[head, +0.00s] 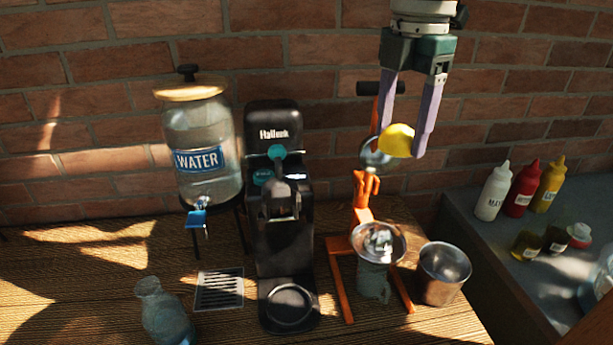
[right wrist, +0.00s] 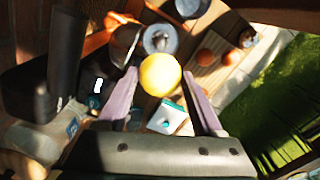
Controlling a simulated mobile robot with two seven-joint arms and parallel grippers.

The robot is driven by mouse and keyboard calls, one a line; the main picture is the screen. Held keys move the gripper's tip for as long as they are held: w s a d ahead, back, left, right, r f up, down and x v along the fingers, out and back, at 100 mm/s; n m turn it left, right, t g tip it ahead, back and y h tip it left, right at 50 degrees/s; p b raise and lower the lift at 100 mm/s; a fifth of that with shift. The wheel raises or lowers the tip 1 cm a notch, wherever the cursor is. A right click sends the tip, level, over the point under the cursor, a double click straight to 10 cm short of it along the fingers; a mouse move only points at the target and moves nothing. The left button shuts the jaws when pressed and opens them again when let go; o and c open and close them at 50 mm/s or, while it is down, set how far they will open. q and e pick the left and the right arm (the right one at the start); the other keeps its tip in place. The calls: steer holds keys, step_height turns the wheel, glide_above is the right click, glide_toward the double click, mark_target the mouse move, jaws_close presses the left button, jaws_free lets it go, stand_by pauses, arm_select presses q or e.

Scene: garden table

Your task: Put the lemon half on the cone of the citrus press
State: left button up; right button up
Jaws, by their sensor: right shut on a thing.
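The yellow lemon half (head: 397,140) is held between the purple fingertips of my right gripper (head: 405,143), which is shut on it. The lemon half also shows in the right wrist view (right wrist: 160,74), at the fingertips. The orange citrus press (head: 366,190) stands on the table below, with its handle raised. Its pale cone (head: 381,241) sits in a metal bowl (head: 362,243), well below the lemon half and slightly to its left. The cone also shows in the right wrist view (right wrist: 160,40), just beyond the lemon half. My left gripper is not in view.
A metal cup (head: 443,274) stands right of the press. A black coffee machine (head: 272,215) and a water dispenser (head: 203,155) stand to the left. Sauce bottles (head: 520,190) stand on a grey counter at right. A brick wall is behind.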

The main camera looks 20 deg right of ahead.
steer(key=b, duration=1.1)
glide_above(379, 238)
step_height(379, 238, down, 13)
steer(key=shift+f, duration=0.1)
step_height(379, 238, down, 4)
steer(key=b, duration=0.4)
steer(key=shift+f+b, duration=0.25)
steer(key=shift+b, duration=0.05)
steer(key=shift+f, duration=0.25)
steer(key=o, duration=1.1)
steer(key=shift+r, duration=0.1)
